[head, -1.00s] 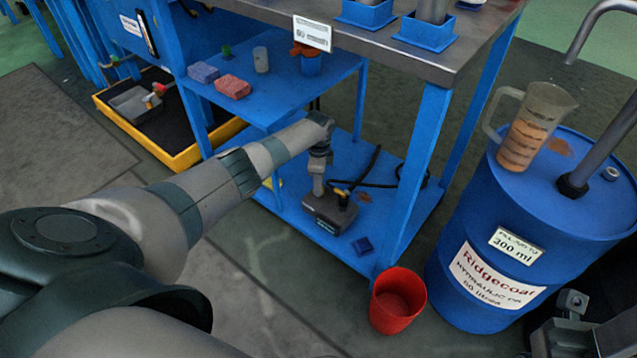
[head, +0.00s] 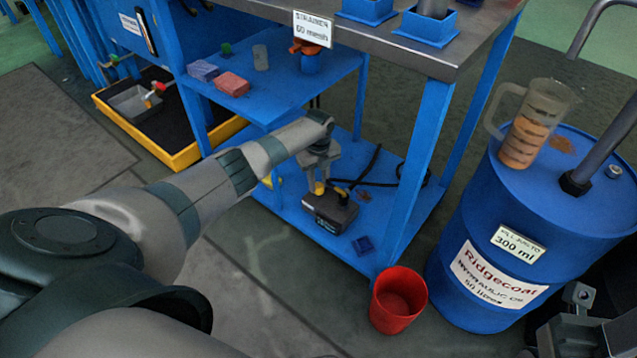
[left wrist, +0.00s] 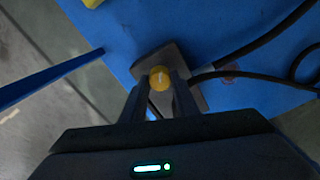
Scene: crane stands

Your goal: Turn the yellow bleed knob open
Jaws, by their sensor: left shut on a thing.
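The yellow bleed knob (left wrist: 159,77) sits on top of a dark pump block (head: 331,211) on the low blue shelf. The knob also shows in the head view (head: 319,187), just under my left gripper (head: 318,180). In the left wrist view the fingers of my left gripper (left wrist: 160,92) are at both sides of the knob, shut on it. The block also shows in the left wrist view (left wrist: 148,62), with black hoses running off to the right. My right gripper (head: 575,325) shows only in part at the lower right, and its fingers cannot be made out.
The blue shelf (head: 290,208) lies under a table with a blue leg (head: 417,165) right of the pump. A red bucket (head: 398,300) stands on the floor in front. A blue drum (head: 470,235) with a measuring jug (head: 537,122) stands at the right.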

